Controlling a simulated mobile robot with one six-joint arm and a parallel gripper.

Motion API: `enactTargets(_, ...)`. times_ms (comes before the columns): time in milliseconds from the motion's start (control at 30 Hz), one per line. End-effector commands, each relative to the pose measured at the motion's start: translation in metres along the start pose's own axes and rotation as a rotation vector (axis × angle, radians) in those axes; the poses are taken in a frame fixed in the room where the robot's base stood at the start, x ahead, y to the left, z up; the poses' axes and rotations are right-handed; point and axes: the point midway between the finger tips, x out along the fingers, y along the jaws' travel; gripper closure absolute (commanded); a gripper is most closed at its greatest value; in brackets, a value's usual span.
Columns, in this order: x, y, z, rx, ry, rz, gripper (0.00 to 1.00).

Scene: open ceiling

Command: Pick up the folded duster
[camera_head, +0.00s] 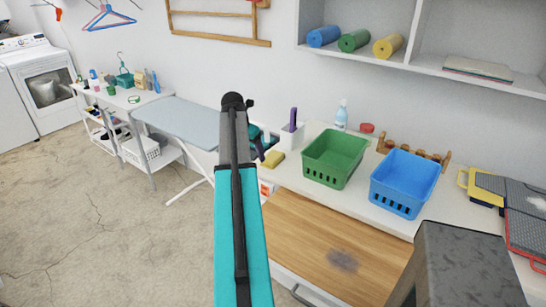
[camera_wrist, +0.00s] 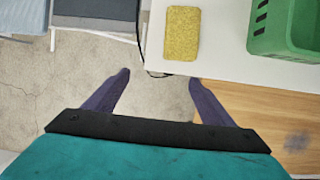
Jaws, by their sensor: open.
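The folded duster (camera_head: 272,159) appears to be the small yellow, speckled, rounded block on the white counter near its left edge. In the wrist view the duster (camera_wrist: 182,34) lies whole at the top, a little right of centre, ahead of the fingertips. My gripper (camera_wrist: 160,77) is open, with two dark purple fingers spread apart and nothing between them. It is apart from the duster. In the head view my gripper is mostly hidden behind my arm, just left of the duster.
A green basket (camera_head: 335,158) stands right of the duster, with a blue basket (camera_head: 404,183) beyond it. A white holder (camera_head: 291,137) with a purple item stands behind the duster. A wooden surface (camera_head: 325,240) lies in front. An ironing board (camera_head: 178,122) stands left.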

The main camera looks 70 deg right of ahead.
Motion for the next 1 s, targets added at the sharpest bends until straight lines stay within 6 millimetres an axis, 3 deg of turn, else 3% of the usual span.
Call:
enactTargets(33, -0.015, -0.009, 0.022, -0.015, -0.015, -0.001, 0.23)
enactTargets(100, -0.027, -0.020, 0.042, -0.041, -0.029, -0.004, 0.23)
enactTargets(233, -0.041, -0.033, 0.062, -0.073, -0.045, -0.008, 0.23)
enactTargets(700, -0.042, -0.036, 0.066, -0.083, -0.048, -0.009, 0.23)
enactTargets(1000, -0.020, -0.037, 0.068, -0.082, -0.047, -0.010, 0.23)
